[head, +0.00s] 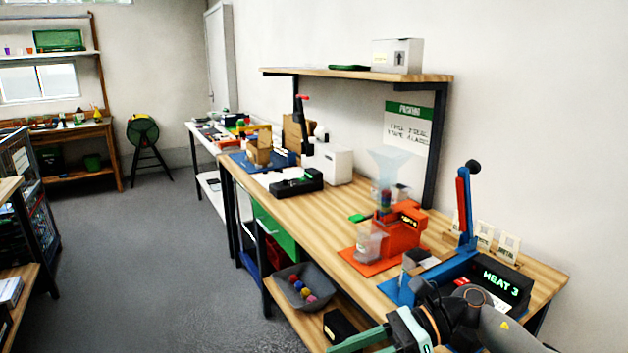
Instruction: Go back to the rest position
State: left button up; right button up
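My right gripper (368,345) is at the bottom edge, right of centre, in the head view. Its teal fingers look spread apart, with nothing seen between them; their lower part is cut off by the picture edge. My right arm comes in from the lower right, in front of the near end of the wooden workbench (340,217). My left gripper is not in view.
A blue press (463,215) with a "HEAT 3" display (500,284) stands near the gripper. An orange machine (404,238) is beyond it. A grey bin (304,289) with several coloured balls sits on the lower shelf. The grey floor (150,260) at left is clear.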

jog(key=d+f+n+t+h+p, duration=0.15)
jog(key=f+n+t, duration=0.35)
jog(key=n, duration=0.6)
jog(key=d+f+n+t+h, duration=0.2)
jog(key=f+n+t+h, duration=0.1)
jog(key=n+t, duration=0.65)
jog(key=d+f+n+t+h, duration=0.2)
jog(key=f+n+t, duration=0.25)
jog(key=n, duration=0.75)
jog(key=s+d+f+m+g+h, duration=0.2)
jog(key=s+d+f+m+g, duration=0.1)
jog(key=s+f+m, duration=0.3)
jog(key=s+d+f+m+g+h, duration=0.3)
jog(key=s+f+m, duration=0.3)
jog(key=s+f, duration=0.4)
jog(key=shift+s+d+f+m+g+h+p, duration=0.15)
jog(key=shift+s+f+m+g+h+p, duration=0.25)
jog(key=shift+g, duration=0.2)
jog(key=shift+o, duration=0.4)
jog(key=shift+r, duration=0.1)
